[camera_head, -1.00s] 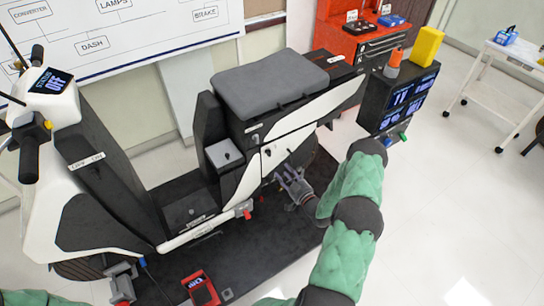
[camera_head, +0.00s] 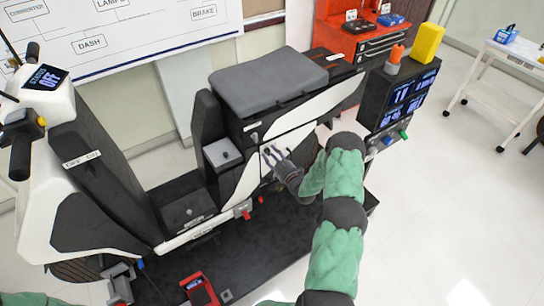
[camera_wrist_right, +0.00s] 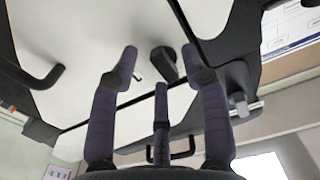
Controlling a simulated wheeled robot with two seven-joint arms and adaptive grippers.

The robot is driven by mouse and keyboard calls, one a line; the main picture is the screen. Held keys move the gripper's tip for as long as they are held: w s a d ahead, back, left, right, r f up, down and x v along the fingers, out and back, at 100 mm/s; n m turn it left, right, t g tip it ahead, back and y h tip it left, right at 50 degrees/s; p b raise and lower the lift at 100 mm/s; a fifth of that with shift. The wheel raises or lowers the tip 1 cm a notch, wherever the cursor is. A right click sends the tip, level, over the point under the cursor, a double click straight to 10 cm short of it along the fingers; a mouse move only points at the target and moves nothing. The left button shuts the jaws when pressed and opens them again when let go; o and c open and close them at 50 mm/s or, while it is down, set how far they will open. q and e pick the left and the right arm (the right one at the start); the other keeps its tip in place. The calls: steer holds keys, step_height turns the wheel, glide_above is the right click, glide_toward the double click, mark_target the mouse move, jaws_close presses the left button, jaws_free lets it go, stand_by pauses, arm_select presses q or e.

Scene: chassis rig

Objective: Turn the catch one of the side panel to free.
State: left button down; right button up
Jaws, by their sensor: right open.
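The white side panel (camera_head: 250,178) of the scooter is below the seat. My right gripper (camera_head: 272,155) is in front of it, fingers spread towards the panel and empty. In the right wrist view, a dark catch (camera_wrist_right: 164,63) stands out from the white panel (camera_wrist_right: 75,85) between and beyond the open fingertips of my right gripper (camera_wrist_right: 159,58). I cannot tell whether a fingertip touches it. In the head view the fingers hide much of this spot. A green sleeve shows at the bottom left, but my left gripper is not in view.
The scooter seat (camera_head: 270,82) is above the panel. A dark instrument box (camera_head: 398,98) with displays stands right of the scooter, close to my right arm. A red handheld device (camera_head: 198,289) lies on the dark mat (camera_head: 240,262). Open floor is at the right.

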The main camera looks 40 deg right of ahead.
jaws_close()
